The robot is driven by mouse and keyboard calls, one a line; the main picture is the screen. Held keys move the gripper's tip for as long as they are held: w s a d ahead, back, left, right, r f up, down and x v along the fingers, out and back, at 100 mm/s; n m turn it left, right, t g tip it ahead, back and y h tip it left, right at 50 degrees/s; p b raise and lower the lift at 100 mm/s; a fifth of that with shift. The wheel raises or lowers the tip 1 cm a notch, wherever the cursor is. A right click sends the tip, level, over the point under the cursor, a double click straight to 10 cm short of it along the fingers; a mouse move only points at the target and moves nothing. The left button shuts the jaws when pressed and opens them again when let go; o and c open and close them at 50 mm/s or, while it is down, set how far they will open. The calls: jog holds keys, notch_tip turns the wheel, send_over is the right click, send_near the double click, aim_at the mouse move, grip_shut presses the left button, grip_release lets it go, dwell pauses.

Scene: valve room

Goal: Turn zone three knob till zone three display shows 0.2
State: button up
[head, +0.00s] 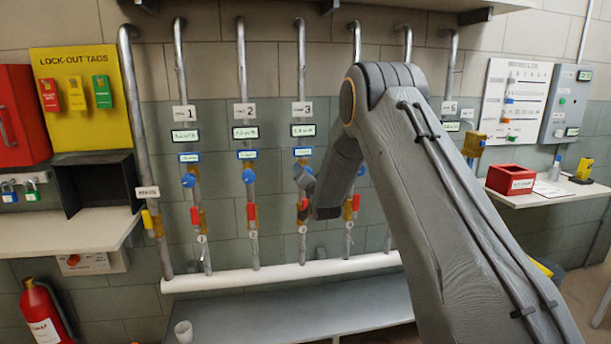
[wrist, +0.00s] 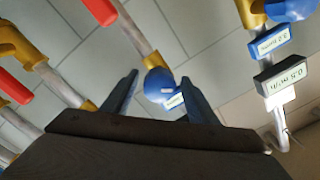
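The zone three pipe, under the 3 plate (head: 302,108), carries a white display (head: 303,130), a smaller blue-framed display (head: 303,152) and a blue knob (head: 304,176). Their readings are too small to read. My gripper (wrist: 160,77) is at this pipe, its end partly hidden by my arm in the head view. In the wrist view its two fingers stand apart, with a blue knob (wrist: 158,82) between their tips.
Neighbouring pipes have their own blue knobs, such as zone two's (head: 247,180). Red valve handles (head: 251,211) sit lower on the pipes. In the wrist view a neighbouring display (wrist: 285,78) appears upside down. A grey bench (head: 290,312) runs below.

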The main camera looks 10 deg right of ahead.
jog(key=shift+d, duration=0.1)
jog(key=s, duration=0.7)
jog(key=shift+s+b, duration=0.35)
jog(key=shift+s, duration=0.05)
jog(key=shift+f, duration=0.1)
jog(key=s+f+n+g+p, duration=0.1)
jog(key=s+f+n+g, duration=0.2)
jog(key=s+g, duration=0.6)
jog(key=s+f+n+g+p, duration=0.2)
jog(key=s+n+g, duration=0.3)
jog(key=s, duration=3.7)
jog(key=f+g, duration=0.1)
jog(key=g, duration=0.3)
jog(key=shift+s+a+f, duration=0.2)
jog(key=shift+s+f, duration=0.15)
jog(key=shift+s, duration=0.05)
